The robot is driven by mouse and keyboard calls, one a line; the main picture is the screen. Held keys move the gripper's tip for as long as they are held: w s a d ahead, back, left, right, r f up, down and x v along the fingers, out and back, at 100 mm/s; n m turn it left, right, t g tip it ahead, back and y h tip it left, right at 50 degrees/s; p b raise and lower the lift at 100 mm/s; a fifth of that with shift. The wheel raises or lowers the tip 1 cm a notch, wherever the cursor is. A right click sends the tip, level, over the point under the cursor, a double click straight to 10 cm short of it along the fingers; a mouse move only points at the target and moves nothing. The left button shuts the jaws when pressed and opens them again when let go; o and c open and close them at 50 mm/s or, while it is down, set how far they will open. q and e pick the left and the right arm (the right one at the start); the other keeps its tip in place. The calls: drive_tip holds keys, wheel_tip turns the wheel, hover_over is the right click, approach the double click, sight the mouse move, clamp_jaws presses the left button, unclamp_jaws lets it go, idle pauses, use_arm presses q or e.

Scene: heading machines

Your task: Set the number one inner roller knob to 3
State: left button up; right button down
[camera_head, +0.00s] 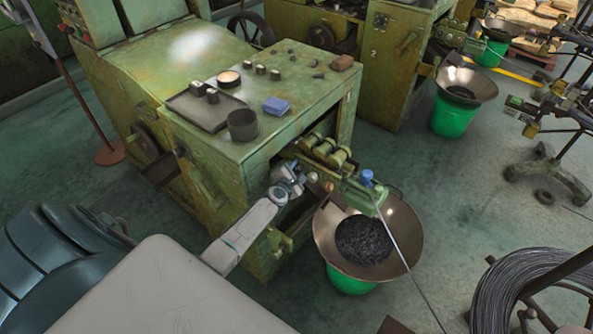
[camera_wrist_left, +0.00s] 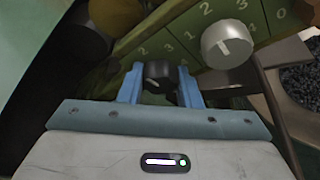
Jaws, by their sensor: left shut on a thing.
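A green panel (camera_wrist_left: 165,38) with white numbers carries two knobs. My left gripper (camera_wrist_left: 162,88) is shut on a dark round knob (camera_wrist_left: 158,74), with one blue finger on each side of it. The labels that name the knobs cannot be read, and the dark knob's setting is not clear. In the head view my left gripper (camera_head: 299,180) is at the front of the green roller unit (camera_head: 345,186); the knobs are too small to tell there. My right gripper is not in view.
A wide metal bowl (camera_head: 405,240) on a green bucket stands below the roller unit. A wire coil (camera_head: 520,290) lies at right.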

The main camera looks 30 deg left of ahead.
use_arm(q)
drive_tip(key=m+b, duration=0.1)
drive_tip(key=m+t+y+b, duration=0.1)
drive_tip(key=m+b, duration=0.1)
drive_tip(key=shift+f, duration=0.3)
drive_tip(key=m+y+b, duration=0.1)
drive_tip(key=m+b, duration=0.1)
drive_tip(key=shift+t+b, duration=0.4)
drive_tip(key=m+t+b, duration=0.1)
drive_tip(key=m+b, duration=0.1)
drive_tip(key=m, duration=0.1)
drive_tip(key=shift+b, duration=0.35)
drive_tip(key=shift+r+m+t+y+b, duration=0.1)
drive_tip(key=shift+m+t+y+b, duration=0.2)
drive_tip(key=shift+m+b, duration=0.4)
drive_tip(key=shift+m, duration=0.3)
drive_tip(key=shift+r, duration=0.1)
drive_tip(key=o, duration=0.9)
drive_tip(key=shift+o, duration=0.4)
